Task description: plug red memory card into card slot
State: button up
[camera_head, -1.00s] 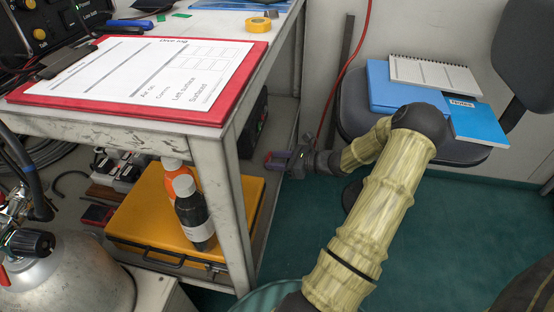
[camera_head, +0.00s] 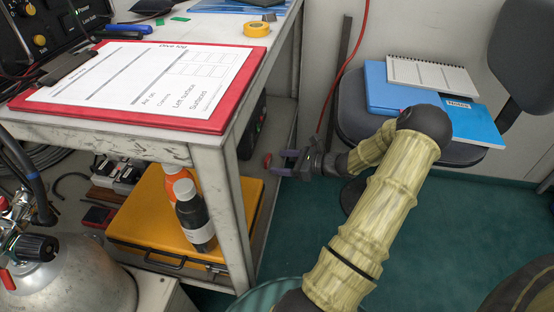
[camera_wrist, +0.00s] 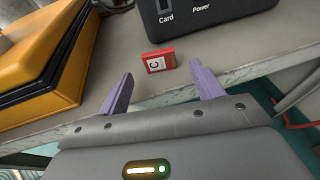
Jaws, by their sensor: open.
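The red memory card (camera_wrist: 159,61), with a white label bearing a "C", is on the grey lower shelf in front of a black box (camera_wrist: 215,12). In the wrist view it is just beyond the fingertips, apart from both fingers. The card slot (camera_wrist: 166,5) shows in the box face above the word "Card", cut by the top edge; no card shows in its visible part. My gripper (camera_wrist: 162,70) is open and empty, its purple fingers spread. In the head view my gripper (camera_head: 287,163) is right of the small red card (camera_head: 267,160), by the shelf's open side.
An orange case (camera_wrist: 38,55) lies on the shelf left of the card. In the head view, bottles (camera_head: 192,215) stand on it and a table leg (camera_head: 222,215) rises in front. The tabletop (camera_head: 262,52) overhangs the shelf. A chair (camera_head: 350,115) stands to the right.

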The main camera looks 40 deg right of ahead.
jog(key=p+v, duration=0.3)
jog(key=v, duration=0.6)
jog(key=shift+s+p, duration=0.15)
jog(key=shift+p, duration=0.15)
jog(key=shift+d, duration=0.15)
